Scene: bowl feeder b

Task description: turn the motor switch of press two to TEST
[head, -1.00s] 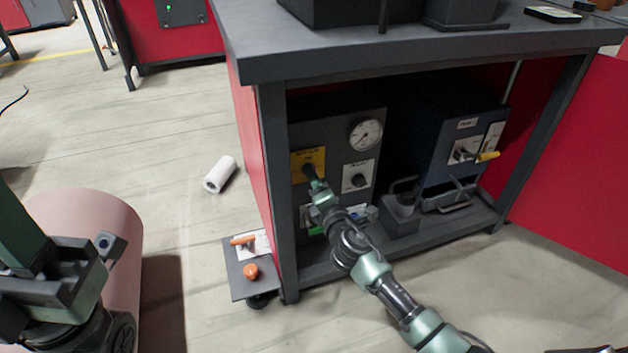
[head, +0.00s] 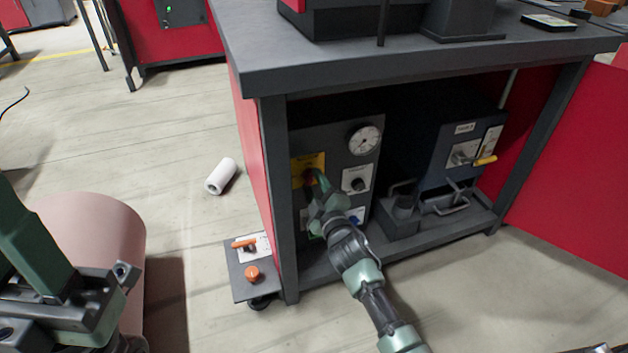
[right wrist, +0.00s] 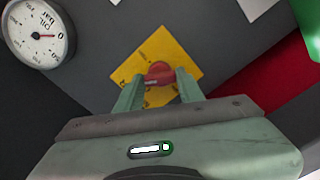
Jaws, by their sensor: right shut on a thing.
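The switch is a red knob (head: 311,177) on a yellow plate (head: 316,159) at the upper left of a dark control panel under the bench. The right wrist view shows the red knob (right wrist: 158,73) on the yellow plate (right wrist: 173,51), which appears tilted there. My right gripper (head: 314,182) reaches in from the front. Its two green fingers are shut on the red knob, one at each side (right wrist: 157,82). The plate's lettering is partly covered and too small to read, so the marked position is unclear.
An oil gauge (head: 364,140) and a black knob on a white plate (head: 356,180) sit right of the switch. A blue box (head: 462,145) with a yellow-handled lever (head: 485,160) stands further right. Bench legs frame the opening. A low shelf (head: 252,270) juts out at left.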

